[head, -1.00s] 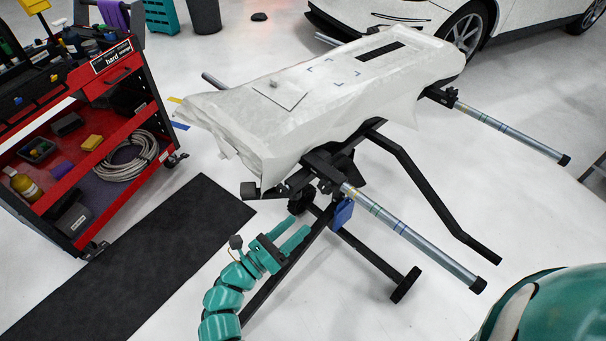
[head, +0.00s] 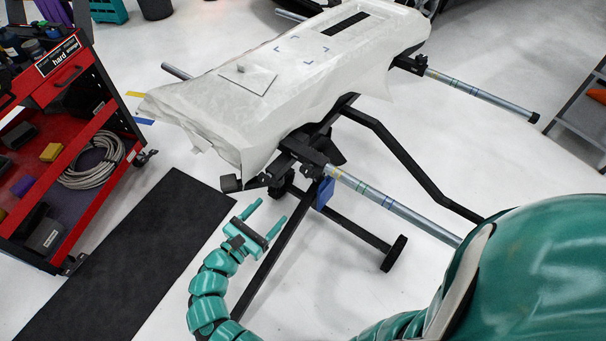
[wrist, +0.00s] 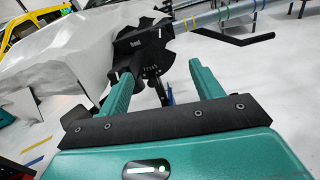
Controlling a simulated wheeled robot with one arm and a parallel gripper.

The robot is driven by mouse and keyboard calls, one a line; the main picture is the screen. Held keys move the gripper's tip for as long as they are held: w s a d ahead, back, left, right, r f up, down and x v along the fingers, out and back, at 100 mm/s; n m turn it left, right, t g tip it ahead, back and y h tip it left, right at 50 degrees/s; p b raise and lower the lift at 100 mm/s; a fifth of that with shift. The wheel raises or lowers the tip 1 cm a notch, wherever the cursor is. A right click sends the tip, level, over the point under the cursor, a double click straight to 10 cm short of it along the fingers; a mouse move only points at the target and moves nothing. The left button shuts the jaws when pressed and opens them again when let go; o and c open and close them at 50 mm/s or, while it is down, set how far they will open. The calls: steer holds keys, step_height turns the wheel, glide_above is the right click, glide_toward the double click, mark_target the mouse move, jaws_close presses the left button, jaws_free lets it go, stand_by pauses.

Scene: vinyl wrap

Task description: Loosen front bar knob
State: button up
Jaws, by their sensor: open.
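The front bar is a steel tube with coloured bands (head: 390,206), running out from a black clamp (head: 305,152) on the wrapped stand. In the wrist view the clamp (wrist: 140,44) carries a white label that seems to read "front". A round dark knob-like part with white marks (wrist: 152,70) sits just below the label. My gripper (head: 264,217) is open and empty, below and left of the clamp in the head view. In the wrist view its two green fingers (wrist: 160,75) point toward the clamp, with the knob-like part between the fingertips in the picture, apparently beyond them.
A white-wrapped panel (head: 215,110) lies on the black stand, whose leg (head: 360,235) and wheel (head: 394,253) are close to my arm. A blue tag (head: 324,193) hangs below the clamp. A red tool cart (head: 95,130) and dark mat (head: 130,255) are at left.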

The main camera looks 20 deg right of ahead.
mark_target(306, 174)
steer(key=p+x, duration=0.2)
steer(key=x, duration=1.4)
steer(key=shift+p, duration=0.4)
steer(key=c, duration=1)
